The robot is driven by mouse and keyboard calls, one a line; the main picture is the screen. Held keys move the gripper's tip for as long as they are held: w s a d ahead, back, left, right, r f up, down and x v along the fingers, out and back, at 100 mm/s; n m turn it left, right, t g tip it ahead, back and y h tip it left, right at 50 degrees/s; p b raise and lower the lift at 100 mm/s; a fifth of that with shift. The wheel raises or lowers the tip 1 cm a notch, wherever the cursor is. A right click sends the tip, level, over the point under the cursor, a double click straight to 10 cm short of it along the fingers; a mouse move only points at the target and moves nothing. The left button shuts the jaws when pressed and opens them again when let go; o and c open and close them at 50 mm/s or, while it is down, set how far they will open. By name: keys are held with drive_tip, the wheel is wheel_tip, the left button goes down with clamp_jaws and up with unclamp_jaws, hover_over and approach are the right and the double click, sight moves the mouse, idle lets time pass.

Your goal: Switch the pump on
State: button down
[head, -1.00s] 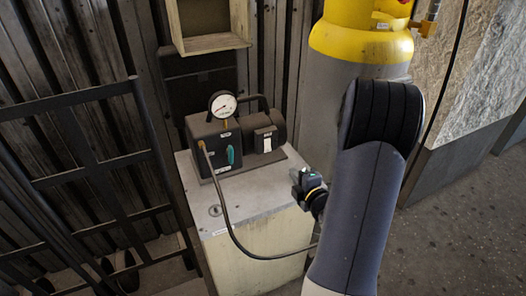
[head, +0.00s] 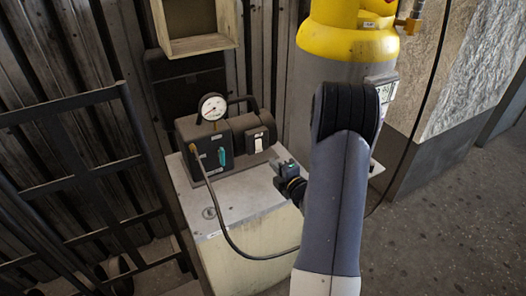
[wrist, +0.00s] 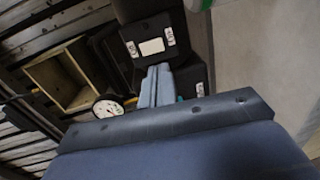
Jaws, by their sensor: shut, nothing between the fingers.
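The dark pump (head: 205,150) sits on a pale cabinet. A white switch (head: 259,145) is on the face of its motor end. In the wrist view the white switch (wrist: 151,47) is a plain rectangle between two small labels, just beyond the fingertips. Its exact position, on or off, is too small to tell. My gripper (head: 279,170) is to the lower right of the switch, in front of the pump. My gripper (wrist: 158,72) is shut and empty, pointing at the switch face; contact cannot be seen.
A round gauge (head: 213,107) and a teal lever (head: 222,157) are on the pump's left part. A black hose (head: 222,225) loops down in front of the cabinet (head: 245,245). A grey-yellow cylinder (head: 345,40) stands behind my arm. A dark metal rack (head: 80,175) is at left.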

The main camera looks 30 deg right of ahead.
sight(259, 149)
drive_tip(key=w, duration=0.2)
drive_tip(key=w+p, duration=0.1)
drive_tip(key=w, duration=0.2)
drive_tip(key=w+f, duration=0.1)
drive_tip(key=w, duration=0.2)
drive_tip(key=shift+w+a+p, duration=0.15)
drive_tip(key=shift+w+p, duration=0.05)
drive_tip(key=shift+p, duration=0.15)
drive_tip(key=shift+f, duration=0.1)
drive_tip(key=shift+w+b, duration=0.15)
drive_tip(key=shift+b, duration=0.85)
